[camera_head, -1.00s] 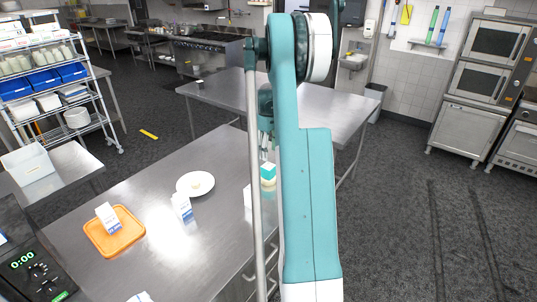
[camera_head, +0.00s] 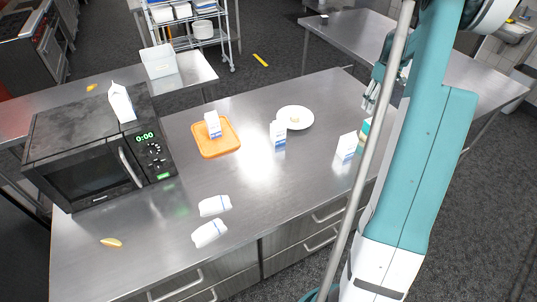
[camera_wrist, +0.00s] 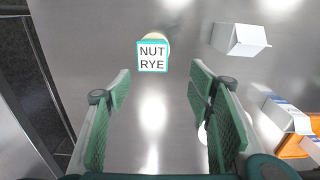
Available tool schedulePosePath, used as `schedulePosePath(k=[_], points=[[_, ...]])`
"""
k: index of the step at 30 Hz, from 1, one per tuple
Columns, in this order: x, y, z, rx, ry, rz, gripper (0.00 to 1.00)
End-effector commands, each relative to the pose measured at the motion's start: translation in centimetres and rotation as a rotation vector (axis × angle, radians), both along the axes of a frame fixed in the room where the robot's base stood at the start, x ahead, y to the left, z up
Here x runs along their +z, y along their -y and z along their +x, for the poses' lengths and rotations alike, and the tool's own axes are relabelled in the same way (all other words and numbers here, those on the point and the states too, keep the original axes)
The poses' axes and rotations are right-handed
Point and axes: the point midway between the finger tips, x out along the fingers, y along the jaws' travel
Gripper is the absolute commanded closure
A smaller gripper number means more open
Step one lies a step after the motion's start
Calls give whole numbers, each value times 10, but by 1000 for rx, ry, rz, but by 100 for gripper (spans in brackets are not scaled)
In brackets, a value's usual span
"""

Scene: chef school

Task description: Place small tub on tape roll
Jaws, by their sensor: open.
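The small tub, a white and teal block marked NUT RYE (camera_wrist: 152,57), is just beyond my fingertips in the wrist view. A cream round piece (camera_wrist: 157,42), apparently the tape roll, shows partly from behind or under it. The tub looks set on top of it, but the contact is hidden. In the head view the tub (camera_head: 366,128) is at the table's right side, partly hidden by my arm. My gripper (camera_wrist: 160,75) is open and empty, its green fingers wide apart. In the head view my gripper (camera_head: 371,100) is above the tub.
A white carton (camera_head: 347,146) stands close beside the tub. Another carton (camera_head: 278,133), a plate (camera_head: 306,119) and an orange tray (camera_head: 231,141) are farther left. A microwave (camera_head: 95,150) and two white packages lie left.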

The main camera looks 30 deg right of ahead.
Motion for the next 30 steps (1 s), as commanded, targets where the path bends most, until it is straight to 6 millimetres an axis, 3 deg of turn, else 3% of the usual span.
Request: schedulePosePath(k=[5,15,30], points=[[26,-36,12,3,18,-18,48],[83,-126,31,3,71,-59,48],[149,-261,30,4,163,-101,48]])
